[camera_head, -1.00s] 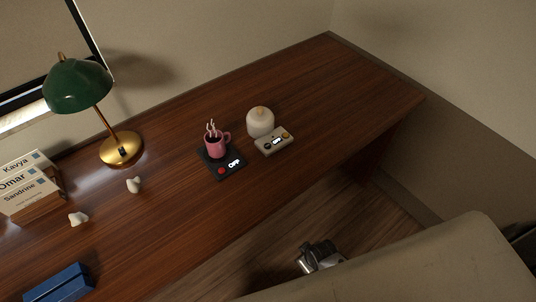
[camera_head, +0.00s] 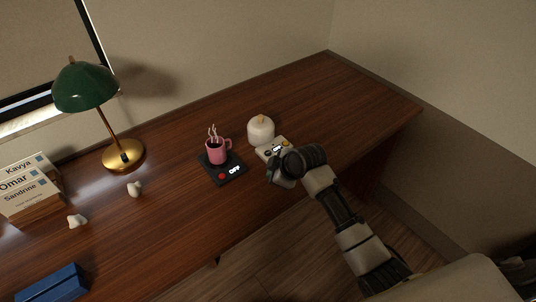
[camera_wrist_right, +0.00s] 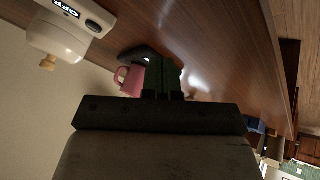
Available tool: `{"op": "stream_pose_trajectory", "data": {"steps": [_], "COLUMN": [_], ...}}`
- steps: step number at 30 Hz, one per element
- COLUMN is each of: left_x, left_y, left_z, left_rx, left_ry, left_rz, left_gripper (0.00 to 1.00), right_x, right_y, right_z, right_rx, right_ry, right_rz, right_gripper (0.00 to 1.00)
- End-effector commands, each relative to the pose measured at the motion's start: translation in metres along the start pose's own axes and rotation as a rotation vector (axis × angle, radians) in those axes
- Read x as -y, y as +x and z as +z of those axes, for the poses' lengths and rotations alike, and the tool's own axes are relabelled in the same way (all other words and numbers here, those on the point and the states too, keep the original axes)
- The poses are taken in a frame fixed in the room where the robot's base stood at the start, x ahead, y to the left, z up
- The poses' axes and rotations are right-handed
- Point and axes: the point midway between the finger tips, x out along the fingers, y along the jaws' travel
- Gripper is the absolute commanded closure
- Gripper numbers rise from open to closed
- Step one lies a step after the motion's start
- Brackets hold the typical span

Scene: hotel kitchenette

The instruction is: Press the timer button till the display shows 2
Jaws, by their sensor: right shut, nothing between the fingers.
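A cream device (camera_head: 263,153) with a small lit display and buttons stands on the desk beside a round white body with a tan tip (camera_head: 261,129). The right wrist view shows the device at upper left (camera_wrist_right: 101,10), its display reading OFF and a dark round button next to it. My right gripper (camera_head: 272,174) is at the near side of this device and hides part of it. In the right wrist view its fingers (camera_wrist_right: 161,75) are together and empty. My left gripper is not in view.
A green lamp (camera_head: 86,88), white pieces, name cards (camera_head: 30,188) and a blue box (camera_head: 54,284) are further left. The desk's right end is clear.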

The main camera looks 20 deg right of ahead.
Motion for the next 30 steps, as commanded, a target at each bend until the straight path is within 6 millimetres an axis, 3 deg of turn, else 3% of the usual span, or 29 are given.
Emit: {"op": "stream_pose_trajectory", "data": {"steps": [1, 6, 12, 17, 30], "left_x": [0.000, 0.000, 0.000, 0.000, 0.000], "left_y": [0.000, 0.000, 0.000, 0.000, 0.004], "left_z": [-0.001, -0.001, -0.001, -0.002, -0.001], "left_rx": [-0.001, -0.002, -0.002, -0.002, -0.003], "left_ry": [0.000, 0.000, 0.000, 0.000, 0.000], "left_rz": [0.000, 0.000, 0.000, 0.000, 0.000], "left_gripper": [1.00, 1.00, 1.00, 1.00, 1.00], "right_x": [-0.022, -0.081, -0.122, -0.132, -0.130], "right_y": [0.001, 0.003, -0.003, -0.005, -0.001], "right_z": [-0.011, -0.042, -0.064, -0.069, -0.066], "right_rx": [-0.020, -0.085, -0.127, -0.138, -0.137], "right_ry": [-0.038, -0.169, -0.256, -0.276, -0.276], "right_rz": [0.013, 0.053, 0.089, 0.100, 0.099], "right_gripper": [1.00, 1.00, 1.00, 1.00, 1.00]}}
